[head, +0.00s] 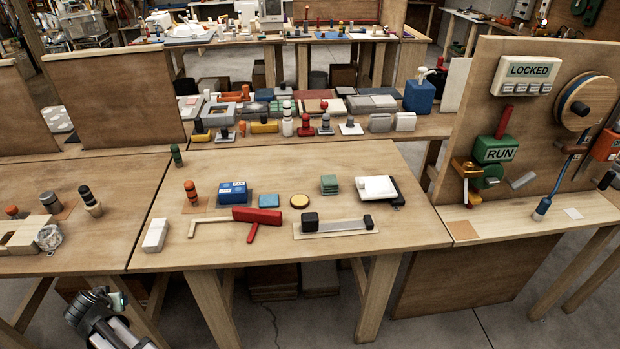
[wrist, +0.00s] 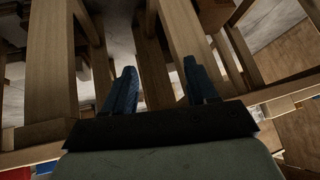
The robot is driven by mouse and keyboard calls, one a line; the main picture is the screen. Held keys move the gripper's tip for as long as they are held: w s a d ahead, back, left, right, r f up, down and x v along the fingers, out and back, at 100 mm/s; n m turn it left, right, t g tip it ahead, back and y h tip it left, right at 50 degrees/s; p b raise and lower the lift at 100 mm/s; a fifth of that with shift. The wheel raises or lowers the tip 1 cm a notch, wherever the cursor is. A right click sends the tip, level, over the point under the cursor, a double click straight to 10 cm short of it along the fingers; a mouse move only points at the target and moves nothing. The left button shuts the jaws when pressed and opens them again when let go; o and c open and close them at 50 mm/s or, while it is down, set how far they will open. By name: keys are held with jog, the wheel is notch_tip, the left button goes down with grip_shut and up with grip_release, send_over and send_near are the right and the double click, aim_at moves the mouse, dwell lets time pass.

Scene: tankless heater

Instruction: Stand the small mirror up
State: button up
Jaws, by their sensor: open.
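I cannot surely pick out the small mirror in the head view. On the middle table (head: 200,250), a white slab (head: 376,187) lies flat over a dark piece at the right; I cannot tell whether it is the mirror. My gripper (wrist: 160,82) shows in the wrist view with its two blue fingers apart and nothing between them. It faces wooden table legs and framing. In the head view my arm is at the lower left, in front of the table and clear of everything on it.
The middle table also holds a blue box (head: 232,193), a red tool (head: 257,215), a grey bar with black ends (head: 335,227), a round yellow tin (head: 299,201), green blocks (head: 329,185) and a white block (head: 155,235). An upright panel (head: 540,130) stands right. The table's front strip is mostly bare.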

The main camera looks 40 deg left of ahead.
jog(key=s+a+r+g+y, duration=0.1)
jog(key=s+a+r+y, duration=0.1)
jog(key=s+r, duration=1)
jog(key=s+a+r+g+y, duration=0.15)
jog(key=s+r, duration=0.65)
jog(key=s, duration=0.8)
jog(key=w+a+m+t+h, duration=0.1)
jog(key=w+a+m+t, duration=0.15)
jog(key=w, duration=0.85)
jog(key=w+a+m+t+h, duration=0.1)
jog(key=w+a+t, duration=0.25)
jog(key=w, duration=0.75)
jog(key=w+d+f+m+t+h, duration=0.1)
jog(key=w+m+t+h, duration=0.1)
jog(key=w, duration=1.2)
jog(key=w+d+m+t+h, duration=0.1)
jog(key=w+m+h, duration=0.15)
jog(key=w, duration=1.25)
jog(key=m+h, duration=1.2)
jog(key=h, duration=0.2)
send_near(360, 180)
jog(key=shift+t, duration=0.25)
jog(key=x, duration=0.9)
jog(key=shift+s+d+f, duration=0.1)
jog(key=shift+s+d, duration=0.05)
jog(key=shift+s, duration=0.05)
